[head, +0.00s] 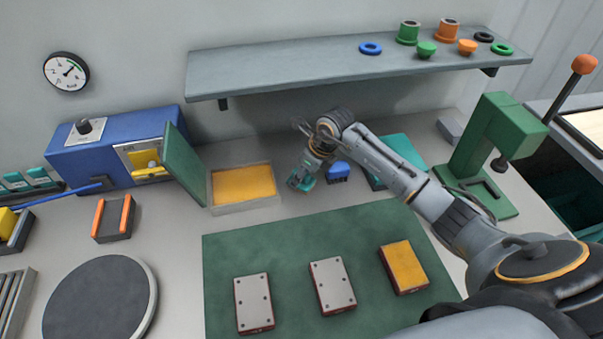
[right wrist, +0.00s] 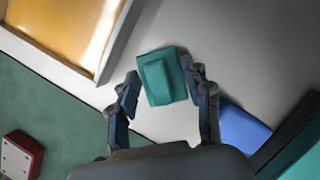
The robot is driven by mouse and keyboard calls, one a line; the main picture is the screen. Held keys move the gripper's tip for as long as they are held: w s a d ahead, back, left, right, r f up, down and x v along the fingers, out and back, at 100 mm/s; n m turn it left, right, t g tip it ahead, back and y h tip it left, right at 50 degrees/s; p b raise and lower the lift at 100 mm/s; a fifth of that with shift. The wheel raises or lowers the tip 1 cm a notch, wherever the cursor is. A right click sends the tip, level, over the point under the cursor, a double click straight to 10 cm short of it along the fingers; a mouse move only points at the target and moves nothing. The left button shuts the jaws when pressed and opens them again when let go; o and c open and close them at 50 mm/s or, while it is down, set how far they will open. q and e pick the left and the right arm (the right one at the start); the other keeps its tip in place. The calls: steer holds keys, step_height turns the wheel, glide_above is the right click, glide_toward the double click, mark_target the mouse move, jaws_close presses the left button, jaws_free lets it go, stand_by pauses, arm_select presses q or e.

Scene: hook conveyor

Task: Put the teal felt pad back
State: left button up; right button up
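The teal felt pad (head: 301,181), a small block with a raised grip on top, rests on the grey worktop right of the shallow tray in the head view. It shows more clearly in the right wrist view (right wrist: 162,76). In the right wrist view my right gripper (right wrist: 167,90) is open, with one finger on each side of the pad. A gap shows at the left finger; the right finger is very close, and I cannot tell whether it touches. My left gripper is not in view.
A blue block (head: 338,172) sits right beside the pad. A shallow tray (head: 272,199) with yellow filling and raised green lid stands left. A teal item (head: 403,148) lies behind my arm, near a green press (head: 500,140). A green mat (head: 300,245) with three plates lies in front.

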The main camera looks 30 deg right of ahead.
steer(key=o, duration=0.3)
steer(key=shift+o, duration=0.2)
steer(key=shift+r, duration=0.3)
steer(key=b+v, duration=0.2)
steer(key=v, duration=0.9)
steer(key=shift+s+d+r, duration=0.15)
steer(key=shift+s+r, duration=0.05)
steer(key=shift+r, duration=0.1)
